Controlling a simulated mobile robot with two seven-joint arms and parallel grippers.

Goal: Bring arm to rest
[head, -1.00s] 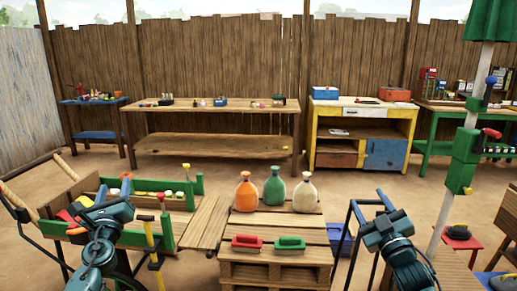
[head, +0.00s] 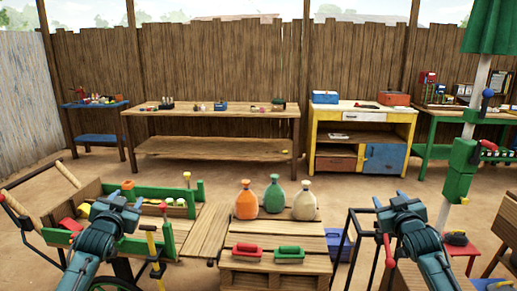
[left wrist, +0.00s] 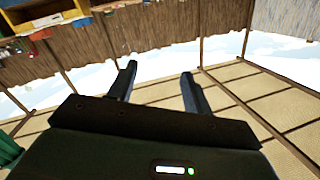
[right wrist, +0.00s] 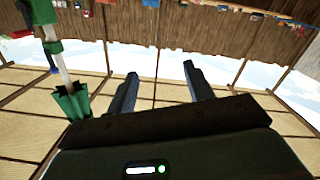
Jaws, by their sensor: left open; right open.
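My left gripper (head: 118,201) is in front of the wooden cart (head: 88,192) in the head view, with its arm coming up from the bottom left. In the left wrist view its two dark fingers (left wrist: 157,78) stand apart with nothing between them. My right gripper (head: 402,203) is raised at the right of the pallet stack, and its fingers are hard to make out in the head view. In the right wrist view its fingers (right wrist: 160,78) are apart and empty. Both wrist cameras look towards the fence, sky and roof.
The pallet stack (head: 275,262) holds orange (head: 246,203), green (head: 273,197) and cream (head: 304,203) bottle-shaped bags, plus red (head: 246,252) and green (head: 289,254) handled blocks. A post with green boxes (head: 460,170) stands right. Open ground lies before the back benches.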

